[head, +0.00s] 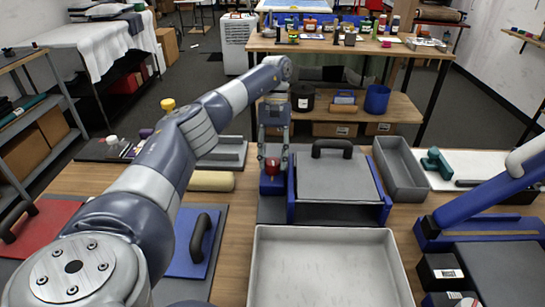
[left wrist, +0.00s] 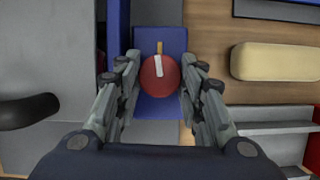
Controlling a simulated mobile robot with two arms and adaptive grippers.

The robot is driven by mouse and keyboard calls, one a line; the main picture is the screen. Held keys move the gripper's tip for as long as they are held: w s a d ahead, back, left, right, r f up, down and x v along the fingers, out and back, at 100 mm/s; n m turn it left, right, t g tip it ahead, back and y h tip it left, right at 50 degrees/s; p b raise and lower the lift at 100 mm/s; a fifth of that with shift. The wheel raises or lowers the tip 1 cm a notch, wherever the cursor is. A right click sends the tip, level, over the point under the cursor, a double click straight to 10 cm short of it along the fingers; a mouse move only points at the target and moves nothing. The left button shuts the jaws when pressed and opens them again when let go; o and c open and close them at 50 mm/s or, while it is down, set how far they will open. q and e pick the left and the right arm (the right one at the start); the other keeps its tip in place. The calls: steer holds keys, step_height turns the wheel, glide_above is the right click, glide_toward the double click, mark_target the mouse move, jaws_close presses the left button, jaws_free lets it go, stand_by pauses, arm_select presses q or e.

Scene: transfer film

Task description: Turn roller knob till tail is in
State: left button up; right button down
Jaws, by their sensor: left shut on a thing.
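The roller knob (head: 271,165) is round and red, on a blue block (head: 272,187) at the left side of the blue-framed roller unit (head: 383,210). In the left wrist view the knob (left wrist: 157,82) carries a white mark pointing up, close to a yellowish mark on the block (left wrist: 145,45). My left gripper (head: 273,158) comes down over the knob from above, its fingers on both sides of it, shut on it. A grey slab (head: 335,180) with a black handle lies on the unit. I cannot make out the film tail. My right gripper is not in view.
A white tray (head: 330,230) stands in front of the unit and a grey tray (head: 401,180) to its right. A cream roll (head: 211,181) lies to the left. A blue board (head: 192,262) with a black handle lies front left. A blue lever device (head: 478,205) stands at right.

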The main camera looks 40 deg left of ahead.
arm_select(q)
steer(key=shift+m+y, duration=0.3)
steer(key=shift+m, duration=0.3)
steer(key=o, duration=1.1)
steer(key=shift+c, duration=0.2)
steer(key=shift+d+r, duration=0.1)
